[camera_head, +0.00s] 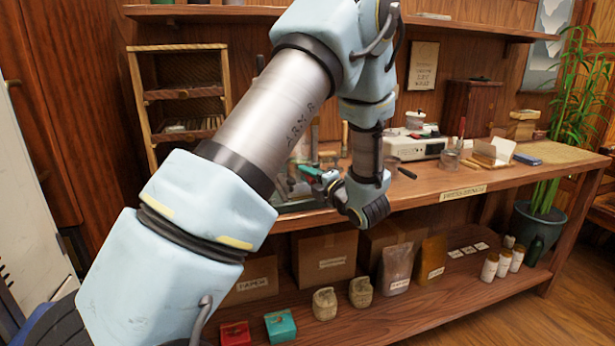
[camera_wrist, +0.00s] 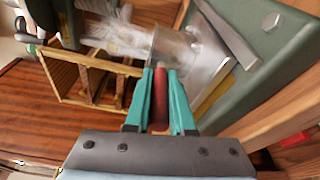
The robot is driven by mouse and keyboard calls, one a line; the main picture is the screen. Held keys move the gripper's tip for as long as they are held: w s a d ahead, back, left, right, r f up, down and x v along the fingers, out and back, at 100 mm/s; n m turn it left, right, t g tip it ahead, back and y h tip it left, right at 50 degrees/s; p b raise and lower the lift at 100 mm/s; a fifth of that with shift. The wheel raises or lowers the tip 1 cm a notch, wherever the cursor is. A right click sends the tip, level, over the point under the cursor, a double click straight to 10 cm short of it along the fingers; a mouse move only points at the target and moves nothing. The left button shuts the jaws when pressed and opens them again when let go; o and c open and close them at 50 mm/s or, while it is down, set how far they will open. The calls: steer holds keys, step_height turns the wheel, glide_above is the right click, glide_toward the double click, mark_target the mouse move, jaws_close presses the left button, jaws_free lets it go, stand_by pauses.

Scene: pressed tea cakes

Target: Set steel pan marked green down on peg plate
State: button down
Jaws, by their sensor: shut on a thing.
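My gripper (camera_wrist: 160,98) has teal fingers and is shut on a narrow red-brown piece, which looks like a handle. A shiny steel round thing (camera_wrist: 190,52), likely the pan, shows just beyond the fingertips in the wrist view; its outline is blurred and I see no clear green mark. In the head view my gripper (camera_head: 318,178) is over the left part of the workbench, partly behind my arm, and the pan cannot be made out. A green flat base (camera_wrist: 262,75) with a bolt lies to the right in the wrist view. I cannot tell which thing is the peg plate.
A wooden rack (camera_head: 180,88) stands on the bench at the back left; it also shows in the wrist view (camera_wrist: 75,75). A white appliance (camera_head: 415,146) and small boxes stand farther right. Cardboard boxes (camera_head: 325,255) and jars fill the lower shelf. The bench's front right is fairly clear.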

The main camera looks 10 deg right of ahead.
steer(key=c, duration=0.7)
jaws_free()
steer(key=shift+f, duration=0.1)
